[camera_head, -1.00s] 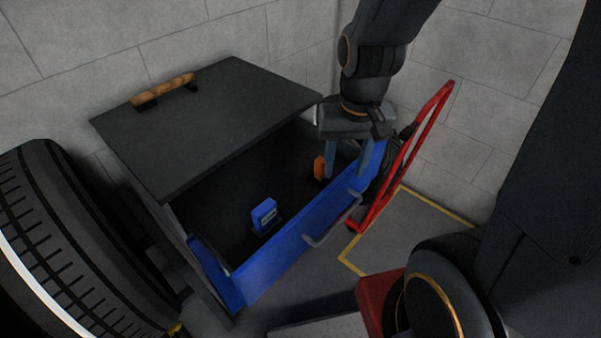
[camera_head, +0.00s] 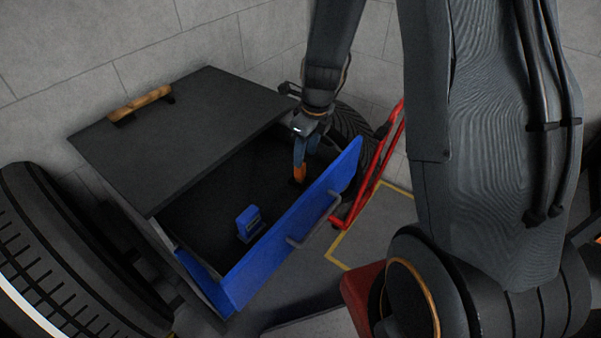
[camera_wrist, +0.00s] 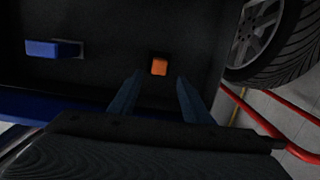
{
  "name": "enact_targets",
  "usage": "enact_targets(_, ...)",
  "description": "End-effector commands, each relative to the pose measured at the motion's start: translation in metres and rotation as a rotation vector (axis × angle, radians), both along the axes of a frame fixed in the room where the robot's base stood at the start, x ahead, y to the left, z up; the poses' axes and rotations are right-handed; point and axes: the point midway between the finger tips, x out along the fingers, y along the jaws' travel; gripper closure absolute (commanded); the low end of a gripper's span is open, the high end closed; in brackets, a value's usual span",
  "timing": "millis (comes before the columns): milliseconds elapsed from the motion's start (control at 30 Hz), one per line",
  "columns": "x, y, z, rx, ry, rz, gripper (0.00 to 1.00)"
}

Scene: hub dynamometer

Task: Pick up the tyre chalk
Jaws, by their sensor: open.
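An orange block (camera_head: 299,173), which looks like the tyre chalk, stands in the open blue-fronted drawer (camera_head: 262,262), toward its right end. My gripper (camera_head: 306,158) reaches down over the drawer at this block, and a finger partly covers it in the head view. In the wrist view the orange block (camera_wrist: 159,66) shows between and just beyond the tips of my open gripper (camera_wrist: 159,77). Nothing is held. I cannot tell how far the tips are above it.
A blue labelled object (camera_head: 249,223) stands farther left in the drawer. The dark cabinet top (camera_head: 185,125) overhangs the drawer's back. The drawer front has a grey handle (camera_head: 312,222). A red frame (camera_head: 372,170) and a tyre (camera_head: 350,128) stand to the right. Another tyre (camera_head: 70,255) is at left.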

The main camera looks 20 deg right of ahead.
Motion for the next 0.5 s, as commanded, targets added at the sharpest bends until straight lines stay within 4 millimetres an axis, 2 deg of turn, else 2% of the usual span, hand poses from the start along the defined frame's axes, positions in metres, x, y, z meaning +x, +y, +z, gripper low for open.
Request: enact_targets(500,0.007,0.008,-0.043,0.003,0.006,-0.022,0.56)
